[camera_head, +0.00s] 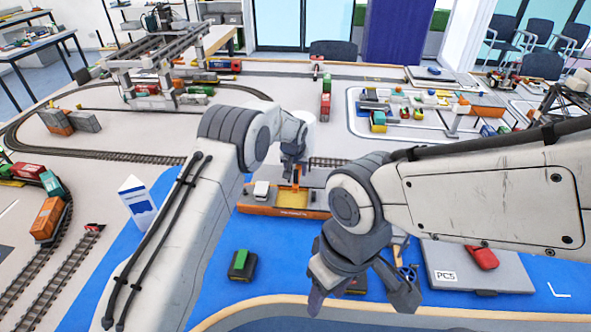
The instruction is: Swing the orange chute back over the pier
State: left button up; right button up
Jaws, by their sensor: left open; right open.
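A narrow upright orange piece (296,176) shows just below my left gripper (294,166), over the orange boat (268,210) with a yellow hold. It may be part of the chute; my arms hide much of this area. My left gripper is small in view and open at that piece; I cannot tell whether they touch. My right gripper (362,292) is open, pointing down, nearer the camera. A grey pier-like block (450,252) marked PCS lies right of it on the blue water. A small blue wheel (407,273) shows beside the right fingertips.
A red car (482,257) sits on the grey block. A dark float with a green block (241,265) lies on the blue area at left. A white-blue sign (137,203) stands farther left. A grey gantry crane (160,60) and train tracks fill the back left.

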pick_arm(q)
jog(key=shift+w+f, duration=0.15)
jog(key=shift+f, duration=0.25)
grip_shut()
dwell(1.2)
